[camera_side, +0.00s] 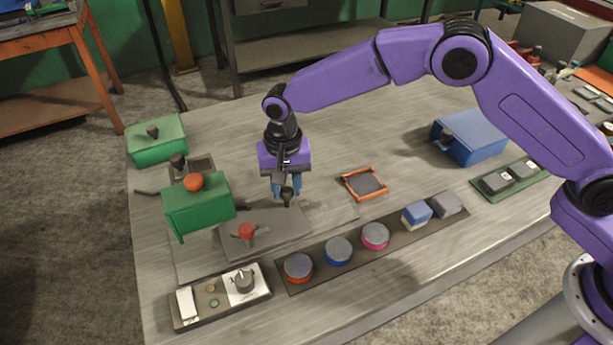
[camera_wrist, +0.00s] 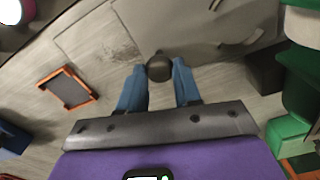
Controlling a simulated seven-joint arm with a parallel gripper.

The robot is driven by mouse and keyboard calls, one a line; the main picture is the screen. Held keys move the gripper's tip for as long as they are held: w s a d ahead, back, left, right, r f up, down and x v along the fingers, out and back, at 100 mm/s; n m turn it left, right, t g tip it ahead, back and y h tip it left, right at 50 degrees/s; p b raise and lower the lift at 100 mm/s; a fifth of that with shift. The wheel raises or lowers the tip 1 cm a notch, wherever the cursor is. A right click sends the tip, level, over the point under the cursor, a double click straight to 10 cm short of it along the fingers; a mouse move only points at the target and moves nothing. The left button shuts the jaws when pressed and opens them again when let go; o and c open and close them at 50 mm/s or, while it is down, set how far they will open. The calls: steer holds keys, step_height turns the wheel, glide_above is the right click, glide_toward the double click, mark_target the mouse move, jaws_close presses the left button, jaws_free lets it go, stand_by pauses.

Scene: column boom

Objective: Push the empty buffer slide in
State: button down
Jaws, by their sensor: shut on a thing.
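A flat grey slide plate (camera_side: 270,224) lies on the table, its left part beside a green housing (camera_side: 200,205). No part rests on the bare stretch I can see. A dark round knob (camera_side: 287,194) stands at the plate's right end; it also shows in the wrist view (camera_wrist: 160,67). My gripper (camera_side: 286,188) points down with its blue fingers shut on this knob. In the wrist view the fingers (camera_wrist: 160,85) stand on either side of the knob. The plate (camera_wrist: 190,22) extends beyond it there.
A control box (camera_side: 220,296) and a dark strip (camera_side: 322,266) with round pucks and blocks lie nearer. An orange-framed tray (camera_side: 349,189) lies to the right. A green box (camera_side: 160,152) and blue box (camera_side: 484,140) stand farther out.

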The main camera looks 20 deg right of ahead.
steer(key=shift+w+a, duration=0.1)
steer(key=shift+a, duration=0.75)
steer(key=c, duration=0.8)
jaws_free()
steer(key=shift+r, duration=8.75)
